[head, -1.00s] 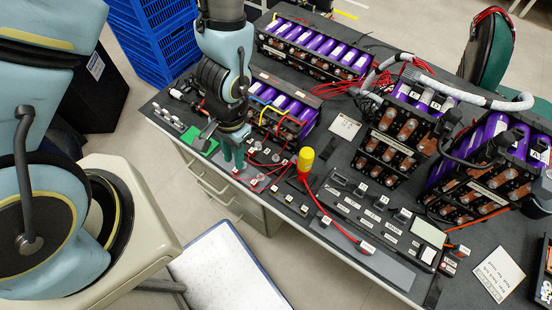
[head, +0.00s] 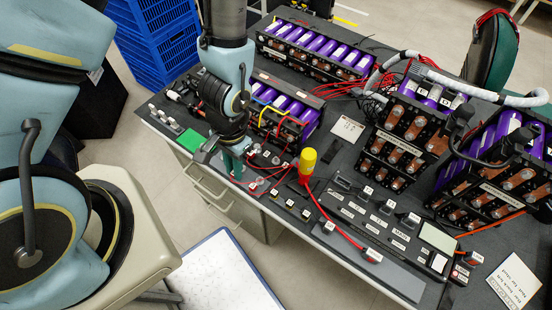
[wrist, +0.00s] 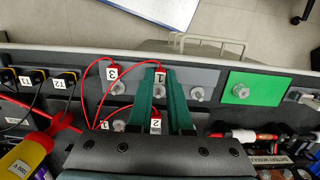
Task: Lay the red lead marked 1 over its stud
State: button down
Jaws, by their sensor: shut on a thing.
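The red lead marked 1 (wrist: 160,77) sits between the green fingertips of my gripper (wrist: 159,84) in the wrist view. My gripper is shut on it. A round metal stud (wrist: 159,91) shows between the fingers just below the label. Another stud (wrist: 197,94) stands on the grey strip to the right of the fingers, clear of any lead. In the head view my gripper (head: 234,168) points down at the front of the bench, partly hiding the leads. Whether the lead touches a stud cannot be told.
Red leads marked 3 (wrist: 112,73) and 2 (wrist: 155,125) lie close by. Black leads T1 and T2 (wrist: 64,79) are at the left. A yellow-handled tool (head: 307,160) stands beside the work area. A green pad (wrist: 257,87) lies right. Battery modules (head: 283,108) stand behind.

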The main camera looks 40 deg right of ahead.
jog(key=shift+r, duration=0.1)
jog(key=shift+r+p, duration=1.6)
jog(key=shift+r, duration=0.3)
jog(key=shift+r, duration=0.2)
notch_tip(320, 180, up, 3)
jog(key=p, duration=0.2)
jog(key=shift+f+p, duration=0.15)
jog(key=shift+p, duration=0.15)
jog(key=shift+f, duration=0.1)
jog(key=s+d, duration=0.1)
jog(key=d, duration=0.1)
jog(key=s+d, duration=0.1)
jog(key=d, duration=0.2)
jog(key=s+d, duration=0.1)
jog(key=d, duration=0.2)
jog(key=shift+s+p, duration=0.3)
jog(key=shift+s, duration=0.1)
jog(key=shift+f, duration=0.1)
